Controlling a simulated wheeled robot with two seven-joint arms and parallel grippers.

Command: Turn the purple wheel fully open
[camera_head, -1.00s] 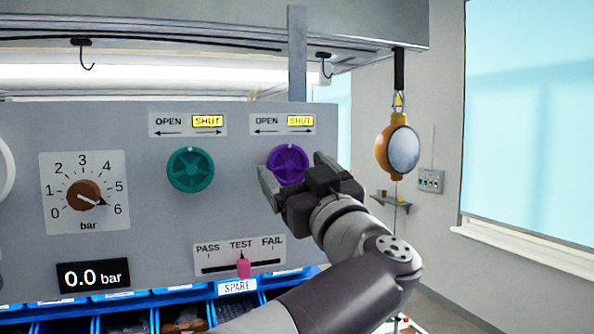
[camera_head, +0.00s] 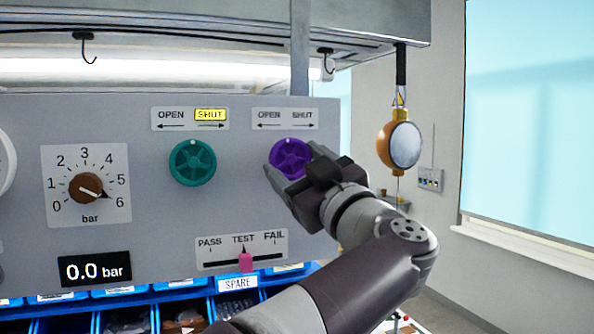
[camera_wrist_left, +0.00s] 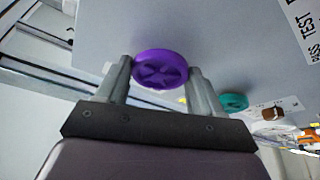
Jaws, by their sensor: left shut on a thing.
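The purple wheel (camera_head: 289,157) is on the grey panel under an OPEN/SHUT label (camera_head: 285,118). Neither word on that label is lit. My left gripper (camera_head: 290,172) is at the wheel, shut on its rim, with the hand turned at a slant. In the left wrist view the purple wheel (camera_wrist_left: 160,69) sits between the two fingers of the gripper (camera_wrist_left: 163,75). The lower right of the wheel is hidden by the gripper in the head view. My right gripper is not in view.
A teal wheel (camera_head: 193,162) is just left, its SHUT label lit yellow. A brown knob (camera_head: 88,188), a 0.0 bar display (camera_head: 95,268) and a pink slider (camera_head: 246,262) at TEST are on the panel. Blue bins (camera_head: 181,312) are below.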

